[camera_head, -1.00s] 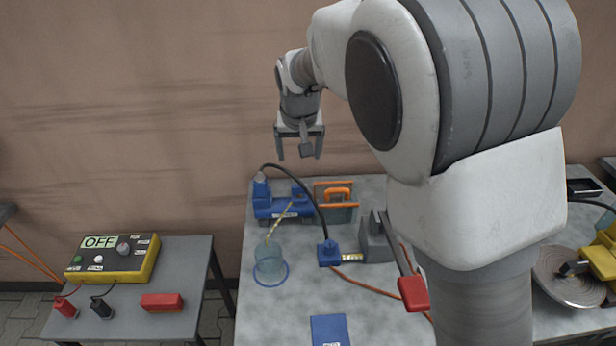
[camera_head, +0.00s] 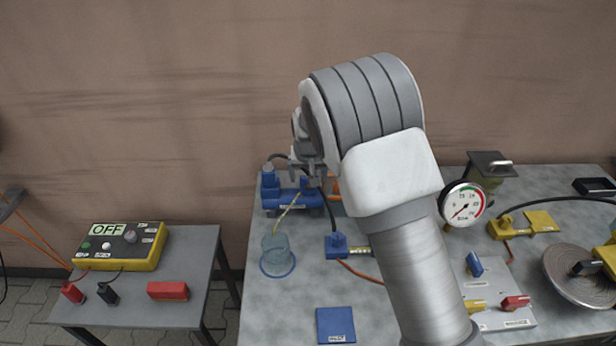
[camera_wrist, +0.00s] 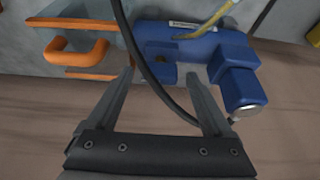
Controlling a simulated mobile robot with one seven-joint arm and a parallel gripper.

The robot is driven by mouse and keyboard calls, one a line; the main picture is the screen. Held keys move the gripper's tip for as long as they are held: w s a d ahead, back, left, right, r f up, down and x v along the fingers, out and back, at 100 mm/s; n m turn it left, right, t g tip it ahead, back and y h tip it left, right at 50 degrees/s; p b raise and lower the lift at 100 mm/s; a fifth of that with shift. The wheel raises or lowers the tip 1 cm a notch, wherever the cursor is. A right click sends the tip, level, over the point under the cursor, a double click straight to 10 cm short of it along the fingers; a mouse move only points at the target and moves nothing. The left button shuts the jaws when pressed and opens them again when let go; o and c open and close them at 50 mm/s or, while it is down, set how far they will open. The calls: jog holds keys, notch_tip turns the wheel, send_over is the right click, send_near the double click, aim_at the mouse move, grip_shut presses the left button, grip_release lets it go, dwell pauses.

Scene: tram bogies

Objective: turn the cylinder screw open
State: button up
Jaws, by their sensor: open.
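The blue cylinder (camera_head: 292,200) lies at the back left of the grey worktable. It also shows in the wrist view (camera_wrist: 185,42), with a label, a dark recess and a blue knob (camera_wrist: 242,92) with a silvery tip. A yellowish tube (camera_wrist: 217,17) runs from it. I cannot tell which part is the screw. My gripper (camera_wrist: 161,76) is open, its fingertips near the recessed side of the cylinder with nothing between them. In the head view my gripper (camera_head: 310,174) is above the cylinder, partly hidden by my arm.
A black hose (camera_wrist: 150,70) passes between the fingers' view and the cylinder. An orange handle (camera_wrist: 80,52) is beside it. A clear jar (camera_head: 276,254) holds the tube's end. A blue block (camera_head: 336,246) and gauge (camera_head: 464,204) stand further right.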

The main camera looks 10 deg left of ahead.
jog(key=shift+w+f, duration=0.1)
jog(key=shift+f, duration=0.05)
grip_shut()
dwell(0.4)
